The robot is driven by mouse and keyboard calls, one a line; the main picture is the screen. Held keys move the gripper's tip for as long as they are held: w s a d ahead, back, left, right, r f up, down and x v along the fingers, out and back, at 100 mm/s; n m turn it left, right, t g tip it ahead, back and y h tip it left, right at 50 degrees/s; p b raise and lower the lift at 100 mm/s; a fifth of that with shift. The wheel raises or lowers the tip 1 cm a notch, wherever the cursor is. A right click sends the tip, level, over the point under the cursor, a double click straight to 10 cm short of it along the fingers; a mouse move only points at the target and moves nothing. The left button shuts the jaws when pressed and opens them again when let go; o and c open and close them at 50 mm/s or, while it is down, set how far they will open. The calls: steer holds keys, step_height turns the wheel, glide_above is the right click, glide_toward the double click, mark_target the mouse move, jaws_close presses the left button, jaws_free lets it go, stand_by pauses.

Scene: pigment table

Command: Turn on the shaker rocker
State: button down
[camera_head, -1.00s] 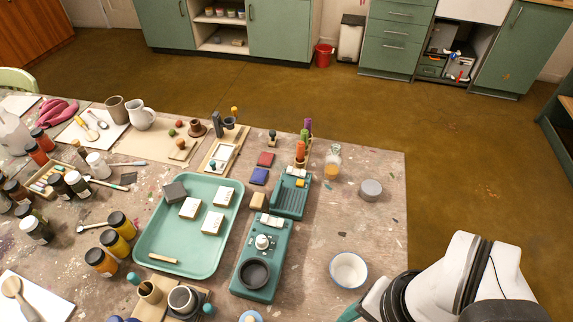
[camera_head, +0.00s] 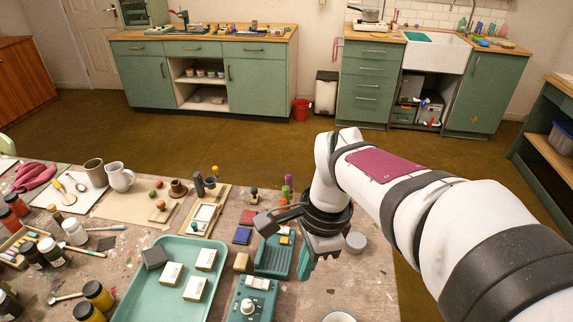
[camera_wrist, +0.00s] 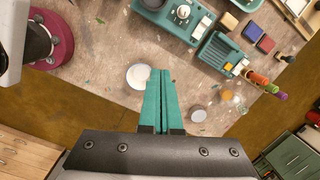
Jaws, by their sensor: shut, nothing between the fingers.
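A teal device with a white knob (camera_head: 248,306) is cut off at the bottom edge of the head view. I take it for the shaker; its pale rocker (camera_head: 257,283) is at its far end. In the wrist view the device (camera_wrist: 155,4) is at the top edge, with its rocker (camera_wrist: 198,31) facing the second teal device. My gripper (camera_head: 305,268) is shut and empty, above the table right of both devices. Its teal fingers (camera_wrist: 165,74) point down, apart from the rocker. The shaker's near part is out of the head view.
A ridged teal device (camera_head: 274,258) stands just beyond the shaker. A teal tray (camera_head: 143,290) with several blocks lies to the left. A white bowl (camera_wrist: 138,76) and a grey round lid (camera_head: 356,241) are near my gripper. The table's right part is mostly bare.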

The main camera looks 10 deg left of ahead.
mark_target(249, 279)
steer(key=w+a+f+m, duration=0.4)
steer(key=w+a, duration=0.3)
steer(key=a, duration=0.4)
steer(key=shift+w+m, duration=0.35)
steer(key=shift+m, duration=0.15)
steer(key=shift+f, duration=0.2)
steer(key=f, duration=0.4)
steer(key=a+f, duration=0.1)
steer(key=f, duration=0.4)
steer(key=a+f, duration=0.1)
steer(key=f, duration=0.3)
steer(key=shift+f, duration=0.35)
